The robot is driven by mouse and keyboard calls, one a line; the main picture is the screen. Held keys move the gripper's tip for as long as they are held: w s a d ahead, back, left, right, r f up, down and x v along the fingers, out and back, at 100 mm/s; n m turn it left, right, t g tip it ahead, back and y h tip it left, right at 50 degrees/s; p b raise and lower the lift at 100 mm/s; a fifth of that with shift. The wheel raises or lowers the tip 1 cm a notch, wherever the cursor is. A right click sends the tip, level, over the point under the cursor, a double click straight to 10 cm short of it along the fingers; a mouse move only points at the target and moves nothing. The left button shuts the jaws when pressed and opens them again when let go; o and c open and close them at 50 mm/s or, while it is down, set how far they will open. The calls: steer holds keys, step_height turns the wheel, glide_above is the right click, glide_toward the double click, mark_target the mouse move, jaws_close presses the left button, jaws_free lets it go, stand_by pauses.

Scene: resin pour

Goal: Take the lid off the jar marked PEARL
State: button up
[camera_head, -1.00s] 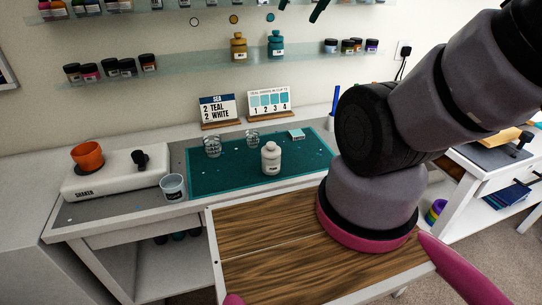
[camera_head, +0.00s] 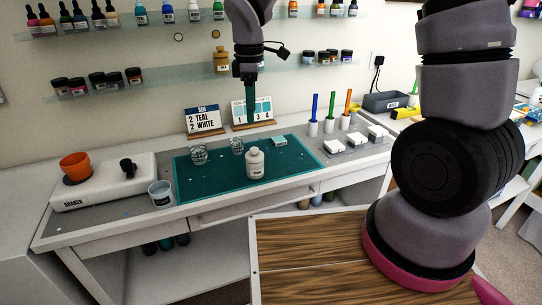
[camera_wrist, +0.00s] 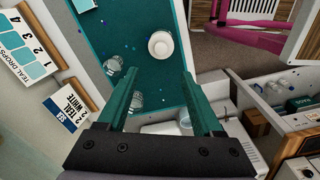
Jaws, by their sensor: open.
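I cannot read PEARL on any label. Small dark-lidded jars stand on the glass shelf, a left group (camera_head: 97,82) and a right group (camera_head: 332,57); their labels are too small to read. My gripper (camera_head: 250,103) hangs with its teal fingers pointing down, in front of the wall and above the back of the worktable. In the wrist view its two fingers (camera_wrist: 160,76) are spread with nothing between them. A white bottle (camera_head: 255,164) stands upright on the teal mat (camera_head: 210,186), below and apart from the fingers; the wrist view shows it from above (camera_wrist: 160,45).
Two clear cups (camera_head: 199,154) stand on the mat near the SEA card (camera_head: 204,120) and the teal-drops card (camera_head: 252,112). A shaker (camera_head: 100,182) with an orange cup (camera_head: 76,166) is at left. Upright colored sticks (camera_head: 331,108) stand at right. A wooden board (camera_head: 310,260) is in front.

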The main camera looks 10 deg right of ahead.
steer(key=f, duration=0.1)
glide_above(255, 149)
steer(key=shift+n, duration=0.3)
steer(key=f, duration=0.4)
steer(key=shift+a+f, duration=0.3)
steer(key=shift+f, duration=0.1)
steer(key=shift+w+d+f, duration=0.1)
steer(key=shift+d+f, duration=0.05)
steer(key=shift+f, duration=1.4)
steer(key=shift+d+f, duration=0.1)
steer(key=shift+f, duration=1.4)
jaws_close()
